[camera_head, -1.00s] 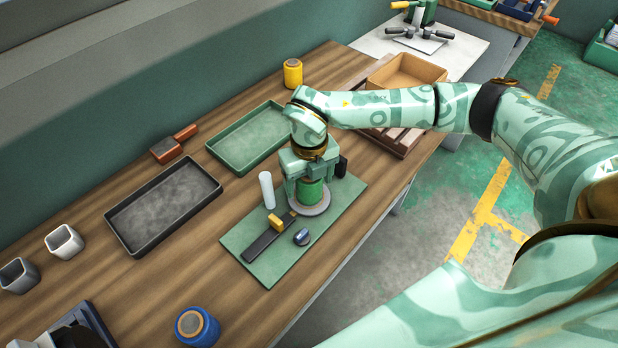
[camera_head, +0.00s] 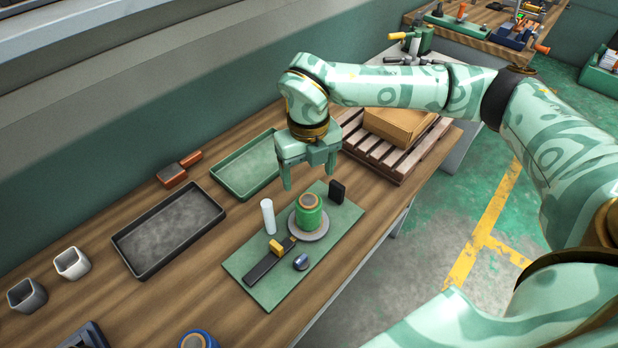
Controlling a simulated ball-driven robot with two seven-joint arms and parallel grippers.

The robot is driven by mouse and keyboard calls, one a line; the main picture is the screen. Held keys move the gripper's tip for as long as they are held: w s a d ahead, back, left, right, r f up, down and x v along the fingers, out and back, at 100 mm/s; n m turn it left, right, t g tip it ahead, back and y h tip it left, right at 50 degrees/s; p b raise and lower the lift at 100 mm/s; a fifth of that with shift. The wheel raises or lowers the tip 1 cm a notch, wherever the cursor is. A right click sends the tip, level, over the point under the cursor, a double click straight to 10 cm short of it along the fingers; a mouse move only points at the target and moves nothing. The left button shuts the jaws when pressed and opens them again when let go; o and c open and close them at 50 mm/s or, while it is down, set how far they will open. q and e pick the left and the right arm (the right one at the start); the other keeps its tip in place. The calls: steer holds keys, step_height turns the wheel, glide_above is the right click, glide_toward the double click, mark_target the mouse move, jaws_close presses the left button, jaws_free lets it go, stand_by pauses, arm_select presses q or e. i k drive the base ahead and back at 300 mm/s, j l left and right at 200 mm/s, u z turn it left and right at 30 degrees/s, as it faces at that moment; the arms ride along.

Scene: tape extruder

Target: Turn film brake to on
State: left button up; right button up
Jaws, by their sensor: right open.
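The tape extruder is a green base plate (camera_head: 333,243) on the wooden bench. A green roll (camera_head: 309,214) stands upright on its grey disc (camera_head: 307,230). In front of it are a dark bar (camera_head: 262,269) with a yellow block (camera_head: 276,247), and a small dark knob with a light top (camera_head: 300,262). A white cylinder (camera_head: 268,216) stands to the left and a black block (camera_head: 337,192) at the back right. I cannot tell which part is the film brake. My right gripper (camera_head: 309,179) is open and empty, above and behind the roll. My left gripper is out of view.
A black tray (camera_head: 133,261) and a green tray (camera_head: 223,184) lie to the left.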

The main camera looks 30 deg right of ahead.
mark_target(300, 263)
steer(key=z, duration=0.75)
